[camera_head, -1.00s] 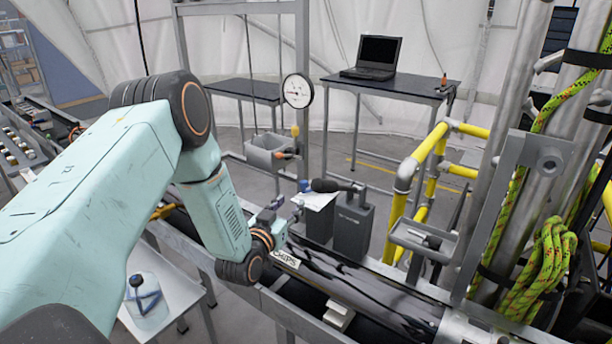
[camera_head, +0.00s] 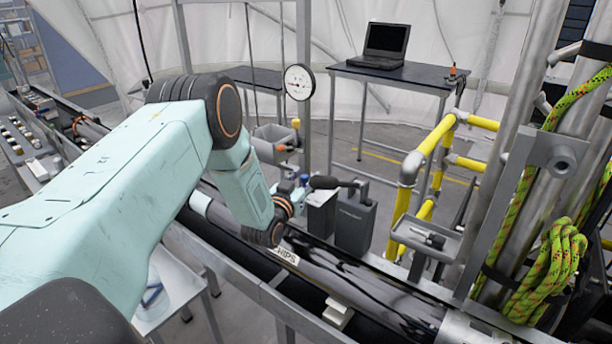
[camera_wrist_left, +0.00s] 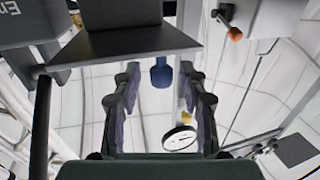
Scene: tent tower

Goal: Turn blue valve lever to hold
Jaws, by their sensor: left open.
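A blue lever handle (camera_wrist_left: 161,73) shows in the left wrist view, hanging below a dark plate between my left gripper's fingertips. In the head view a small blue piece (camera_head: 304,179) just beyond my left wrist may be the same handle. My left gripper (camera_wrist_left: 160,92) is open, with a finger on each side of the handle and a visible gap to both. Whether the handle is within the fingers' depth I cannot tell. In the head view my left arm hides most of the gripper. My right gripper is in neither view.
A round gauge (camera_head: 299,82) and a grey box (camera_head: 274,146) with an orange-tipped lever stand behind my left wrist. A dark grey canister (camera_head: 354,224) is right of it. Yellow railings (camera_head: 427,150) stand to the right.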

